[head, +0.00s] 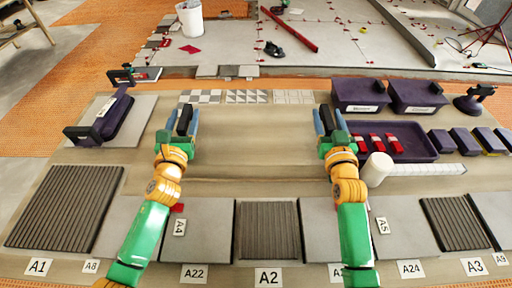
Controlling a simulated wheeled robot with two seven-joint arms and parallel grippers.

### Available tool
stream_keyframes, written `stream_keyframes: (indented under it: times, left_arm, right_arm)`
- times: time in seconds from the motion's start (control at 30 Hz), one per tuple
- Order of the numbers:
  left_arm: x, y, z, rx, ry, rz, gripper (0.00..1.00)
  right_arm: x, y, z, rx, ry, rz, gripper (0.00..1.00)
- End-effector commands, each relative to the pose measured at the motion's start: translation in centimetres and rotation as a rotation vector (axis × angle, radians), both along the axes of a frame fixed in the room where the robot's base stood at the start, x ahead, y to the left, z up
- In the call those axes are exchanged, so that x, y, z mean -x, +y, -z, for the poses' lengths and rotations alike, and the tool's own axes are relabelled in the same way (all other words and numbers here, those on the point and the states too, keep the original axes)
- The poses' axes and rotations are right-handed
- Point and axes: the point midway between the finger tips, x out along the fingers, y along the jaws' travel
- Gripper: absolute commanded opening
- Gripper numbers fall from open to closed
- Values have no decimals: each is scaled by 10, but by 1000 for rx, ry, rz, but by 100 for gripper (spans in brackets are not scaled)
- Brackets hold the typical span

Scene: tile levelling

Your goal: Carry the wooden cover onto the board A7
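A wide tan panel (255,128), apparently the wooden cover, lies or is held between my two arms in the middle of the head view. Its colour blends with the worktop, so I cannot tell if it touches the surface. My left gripper (183,121) is at its left end, its blue fingers on both sides of a black handle-like part. My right gripper (327,120) is at its right end, around a similar black part. Whether the fingers press on these parts is too small to tell. I cannot make out a label A7.
Boards labelled A1 (66,208), A2 (268,230) and A3 (455,222) line the front with grey boards between. A purple tool (112,120) lies at the left. Purple bins (358,94), a purple tray (415,150) and a white cylinder (376,170) stand at the right.

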Motion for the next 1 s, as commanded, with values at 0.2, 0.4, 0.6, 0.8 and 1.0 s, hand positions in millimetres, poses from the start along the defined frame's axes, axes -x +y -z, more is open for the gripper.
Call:
stream_keyframes:
  times: [0.2,0.4,0.6,0.8,1.0]
  left_arm:
    - [0,0,-1,0,0,0,57]
    - [35,0,1,-2,3,3,57]
    - [91,0,1,-1,4,1,57]
    - [118,0,0,0,1,0,57]
    - [121,0,-1,0,-1,0,57]
  right_arm:
    - [0,0,-1,0,0,0,57]
    - [0,0,-1,0,0,0,57]
    - [0,0,-1,0,0,0,57]
    - [0,0,-1,0,0,0,57]
    - [0,0,-36,-1,-9,0,57]
